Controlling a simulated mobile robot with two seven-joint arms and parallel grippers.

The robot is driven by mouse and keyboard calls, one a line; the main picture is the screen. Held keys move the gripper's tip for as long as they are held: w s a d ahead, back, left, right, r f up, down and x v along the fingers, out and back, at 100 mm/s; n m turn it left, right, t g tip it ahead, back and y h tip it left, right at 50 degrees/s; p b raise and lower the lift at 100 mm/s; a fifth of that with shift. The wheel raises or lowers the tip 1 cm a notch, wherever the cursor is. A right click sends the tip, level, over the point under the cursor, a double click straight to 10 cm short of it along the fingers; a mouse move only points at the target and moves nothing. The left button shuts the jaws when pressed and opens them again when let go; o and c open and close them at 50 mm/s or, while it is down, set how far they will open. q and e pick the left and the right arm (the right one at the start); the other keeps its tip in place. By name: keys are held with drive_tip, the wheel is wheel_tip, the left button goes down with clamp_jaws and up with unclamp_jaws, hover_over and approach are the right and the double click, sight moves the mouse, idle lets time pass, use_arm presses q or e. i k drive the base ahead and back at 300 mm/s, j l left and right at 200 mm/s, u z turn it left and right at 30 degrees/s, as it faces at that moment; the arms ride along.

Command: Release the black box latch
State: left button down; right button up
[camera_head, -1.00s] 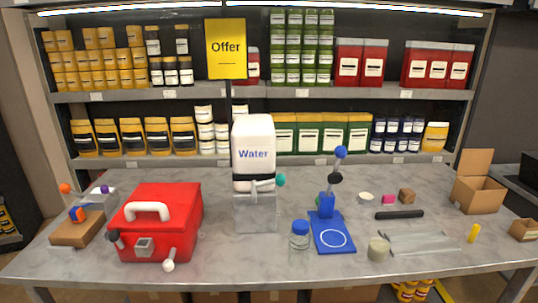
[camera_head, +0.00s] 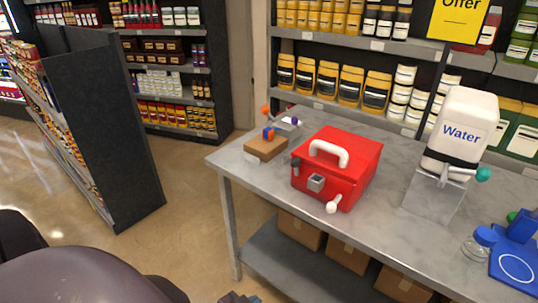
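A red box (camera_head: 341,162) with a white carry handle (camera_head: 328,152) on its lid stands on the grey table. A grey square latch-like part (camera_head: 316,183) sits on its front. A black knob (camera_head: 296,166) is at its left front corner, and a white knob (camera_head: 332,207) sticks out low at the front. I see no box that is black; which part is the black latch is not certain. A small grey-blue tip at the bottom edge may be part of my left gripper (camera_head: 240,298); its fingers are not clear. My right gripper is out of view.
A wooden block (camera_head: 265,148) with small coloured parts lies left of the red box. A water container (camera_head: 461,129) on a clear stand is to its right. A dark shelf unit (camera_head: 105,130) stands at left, with open floor (camera_head: 190,215) before the table.

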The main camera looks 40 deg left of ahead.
sight(296, 163)
drive_tip(key=u, duration=1.05)
